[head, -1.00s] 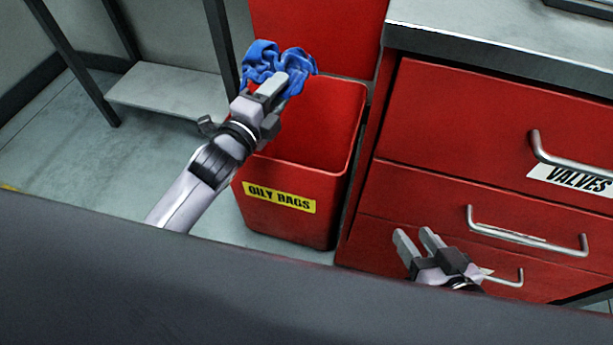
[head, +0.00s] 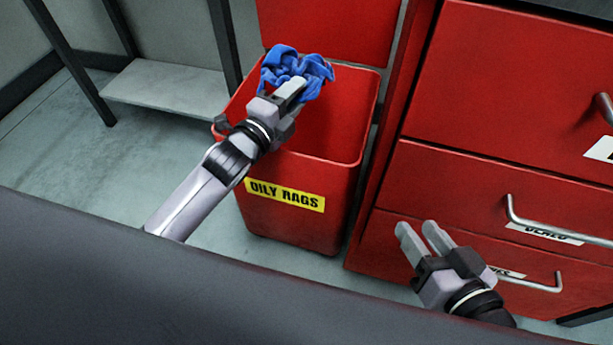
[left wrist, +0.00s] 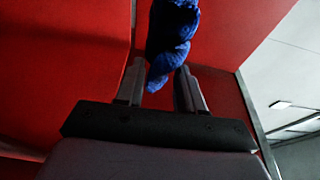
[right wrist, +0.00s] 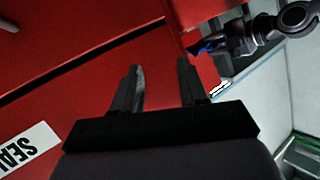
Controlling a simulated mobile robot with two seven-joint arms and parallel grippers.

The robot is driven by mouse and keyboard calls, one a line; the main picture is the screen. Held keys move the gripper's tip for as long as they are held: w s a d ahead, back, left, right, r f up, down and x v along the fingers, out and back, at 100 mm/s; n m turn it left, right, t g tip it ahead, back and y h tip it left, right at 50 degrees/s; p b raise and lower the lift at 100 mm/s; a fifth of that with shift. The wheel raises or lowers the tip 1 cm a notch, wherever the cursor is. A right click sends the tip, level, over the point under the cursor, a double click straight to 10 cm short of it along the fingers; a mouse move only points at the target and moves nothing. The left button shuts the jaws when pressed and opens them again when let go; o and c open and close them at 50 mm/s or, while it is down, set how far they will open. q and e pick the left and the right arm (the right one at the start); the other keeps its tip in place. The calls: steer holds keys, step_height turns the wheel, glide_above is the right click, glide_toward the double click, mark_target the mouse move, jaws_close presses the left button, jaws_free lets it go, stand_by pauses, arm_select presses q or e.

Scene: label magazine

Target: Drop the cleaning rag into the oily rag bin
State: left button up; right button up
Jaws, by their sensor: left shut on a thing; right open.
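The blue cleaning rag (head: 296,70) is crumpled in the jaws of my left gripper (head: 293,92). It also shows between the fingers in the left wrist view (left wrist: 172,40). The red oily rag bin (head: 300,226) stands on the floor with its lid (head: 330,30) raised at the back and a yellow "OILY RAGS" label in front. My left gripper holds the rag over the left part of the bin's open mouth. My right gripper (head: 424,236) is open and empty in front of the lower drawers, right of the bin.
A red drawer cabinet (head: 480,110) with metal handles stands close to the right of the bin. A grey shelf (head: 170,88) on dark legs is at the left. A dark edge (head: 200,290) crosses the foreground. Floor is clear left of the bin.

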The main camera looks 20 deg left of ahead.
arm_select(q)
steer(key=shift+f+b, duration=0.5)
steer(key=shift+f, duration=0.15)
arm_select(e)
steer(key=shift+s+d+n+t, duration=0.1)
steer(key=shift+d+n+t, duration=0.2)
steer(key=shift+d, duration=0.25)
arm_select(q)
steer(key=o, duration=1.2)
steer(key=p+v, duration=0.2)
steer(key=v, duration=0.5)
steer(key=shift+s, duration=0.1)
arm_select(e)
steer(key=shift+a+f+m+g, duration=0.15)
steer(key=shift+a+m+g, duration=0.25)
steer(key=shift+a+g, duration=0.35)
